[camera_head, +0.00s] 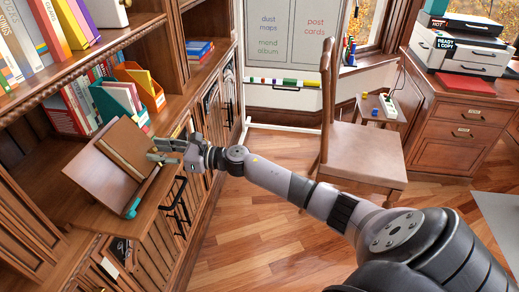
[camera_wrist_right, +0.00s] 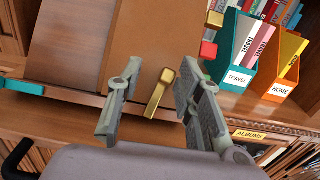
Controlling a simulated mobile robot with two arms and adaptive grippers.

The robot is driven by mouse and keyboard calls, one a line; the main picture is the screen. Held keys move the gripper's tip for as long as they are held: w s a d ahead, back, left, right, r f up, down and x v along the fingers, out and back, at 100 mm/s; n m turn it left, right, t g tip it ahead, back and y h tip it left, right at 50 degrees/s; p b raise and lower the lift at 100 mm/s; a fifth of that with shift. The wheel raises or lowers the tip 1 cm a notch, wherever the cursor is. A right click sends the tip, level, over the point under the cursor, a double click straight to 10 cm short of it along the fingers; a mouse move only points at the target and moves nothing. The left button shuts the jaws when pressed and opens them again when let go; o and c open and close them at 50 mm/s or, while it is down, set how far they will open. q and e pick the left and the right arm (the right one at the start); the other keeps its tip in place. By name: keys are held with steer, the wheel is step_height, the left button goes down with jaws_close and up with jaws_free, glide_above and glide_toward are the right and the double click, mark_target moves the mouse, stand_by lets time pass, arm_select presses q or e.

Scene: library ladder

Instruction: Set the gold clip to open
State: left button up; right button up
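The gold clip (camera_wrist_right: 160,92) is a short bar at the lower edge of a brown board or book (camera_wrist_right: 146,45) in the right wrist view. It lies between the two fingers of my right gripper (camera_wrist_right: 160,70), with gaps visible on both sides. My right gripper (camera_head: 158,150) is open and reaches the right side of the brown board (camera_head: 127,147) in the head view. The board leans on a wooden stand (camera_head: 100,177) on the pull-out shelf. I cannot make out the clip in the head view, where the gripper is close. My left gripper is not in view.
A teal clip (camera_head: 132,208) sits at the stand's lower edge. A teal TRAVEL box (camera_wrist_right: 236,48) and an orange HOME box (camera_wrist_right: 287,62) stand close behind the right gripper.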

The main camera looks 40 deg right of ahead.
arm_select(q)
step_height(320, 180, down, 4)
steer(key=b, duration=0.4)
arm_select(e)
steer(key=v, duration=1.7)
steer(key=w+d+f+m+t+h+p, duration=0.2)
steer(key=d+f+m+h+p, duration=0.35)
steer(key=f+m, duration=0.8)
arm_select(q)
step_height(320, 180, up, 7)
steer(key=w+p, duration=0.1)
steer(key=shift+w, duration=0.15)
arm_select(e)
steer(key=s+d+f+m+g+h, duration=0.1)
steer(key=s+d+f+m+h, duration=0.1)
steer(key=f+m, duration=0.3)
steer(key=s+d+f+m+g+h, duration=0.2)
steer(key=s+f+m, duration=0.3)
steer(key=f, duration=0.5)
steer(key=shift+d+m+h, duration=0.3)
steer(key=shift+m+h, duration=0.15)
steer(key=shift+h, duration=0.1)
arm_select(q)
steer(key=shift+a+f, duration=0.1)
arm_select(e)
steer(key=shift+w+r, duration=0.1)
